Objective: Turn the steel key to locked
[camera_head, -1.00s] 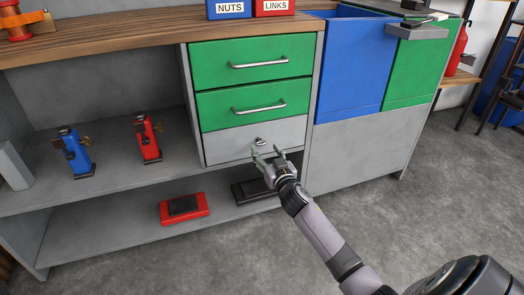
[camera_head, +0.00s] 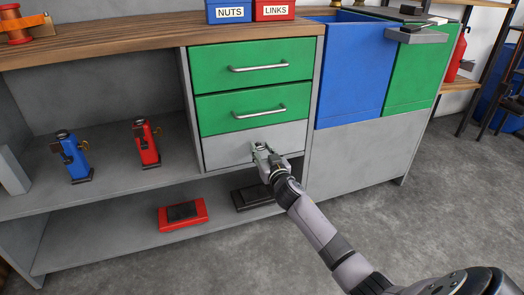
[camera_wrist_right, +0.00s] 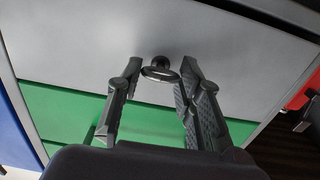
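The steel key (camera_wrist_right: 160,71) shows in the right wrist view as a dark ring-shaped bow in front of a round lock, on the plain grey drawer front (camera_head: 225,146). In the head view my gripper largely hides the key. My right gripper (camera_head: 261,150) is at the grey drawer front, below the two green drawers. In the wrist view my right gripper (camera_wrist_right: 161,72) has its fingers apart, one on each side of the key's bow, with small gaps visible. My left gripper is not in view.
Above are two green drawers with bar handles (camera_head: 259,112). A blue device (camera_head: 74,157) and a red device (camera_head: 146,144) stand on the shelf at left. A red pedal-like box (camera_head: 183,214) and a black one (camera_head: 252,195) lie on the lower shelf.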

